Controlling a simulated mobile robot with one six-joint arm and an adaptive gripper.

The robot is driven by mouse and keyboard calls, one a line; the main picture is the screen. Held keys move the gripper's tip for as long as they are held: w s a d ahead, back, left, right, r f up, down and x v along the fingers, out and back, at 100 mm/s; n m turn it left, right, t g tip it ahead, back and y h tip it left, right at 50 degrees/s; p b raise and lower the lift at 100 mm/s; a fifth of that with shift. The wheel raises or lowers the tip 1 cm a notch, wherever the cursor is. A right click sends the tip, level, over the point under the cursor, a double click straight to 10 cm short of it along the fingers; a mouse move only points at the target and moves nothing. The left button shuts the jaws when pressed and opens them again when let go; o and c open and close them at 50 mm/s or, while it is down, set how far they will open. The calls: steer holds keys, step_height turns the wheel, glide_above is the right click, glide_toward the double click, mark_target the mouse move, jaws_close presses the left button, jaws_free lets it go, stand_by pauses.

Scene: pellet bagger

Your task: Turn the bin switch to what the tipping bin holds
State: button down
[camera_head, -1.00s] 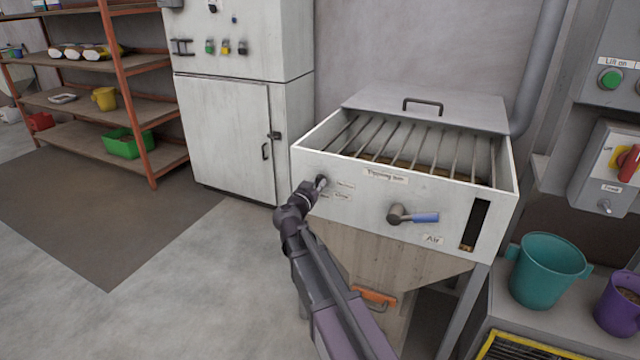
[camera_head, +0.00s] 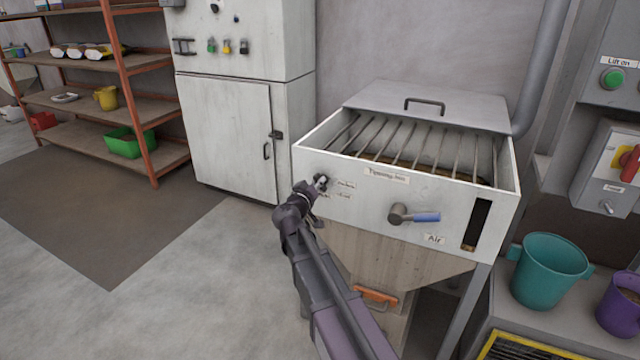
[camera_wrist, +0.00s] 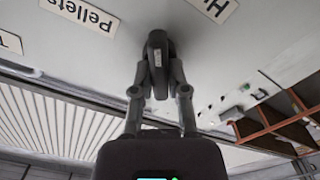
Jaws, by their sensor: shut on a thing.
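The tipping bin (camera_head: 350,205) has a grey-white front panel with a "Tipping bin" label (camera_head: 387,175). The bin switch (camera_wrist: 158,50) is a dark knob on that panel's left side. My gripper (camera_head: 319,184) is shut on the knob; in the wrist view its fingers (camera_wrist: 160,84) grip it from both sides. A "Pellets" label (camera_wrist: 80,14) lies left of the knob, and a label starting "Hi" (camera_wrist: 215,8) lies right, cut off. The bin's grating (camera_head: 410,146) shows brownish material beneath, too shaded to identify. A narrow slot (camera_head: 476,222) shows a little brown at its bottom.
A blue-handled air valve (camera_head: 412,216) sticks out right of the switch. An orange handle (camera_head: 376,296) sits lower on the hopper. A teal bucket (camera_head: 548,272) and a purple bucket (camera_head: 620,305) stand at right. The floor (camera_head: 190,300) at left is clear.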

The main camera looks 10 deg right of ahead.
steer(key=shift+w+d+n, duration=0.25)
steer(key=shift+n, duration=0.85)
steer(key=c, duration=0.6)
jaws_free()
steer(key=shift+r, duration=0.1)
steer(key=shift+c, duration=0.2)
steer(key=shift+s+a+f, duration=0.15)
steer(key=shift+s+f, duration=0.05)
steer(key=shift+s+a, duration=0.15)
steer(key=shift+s, duration=0.05)
steer(key=v, duration=1.1)
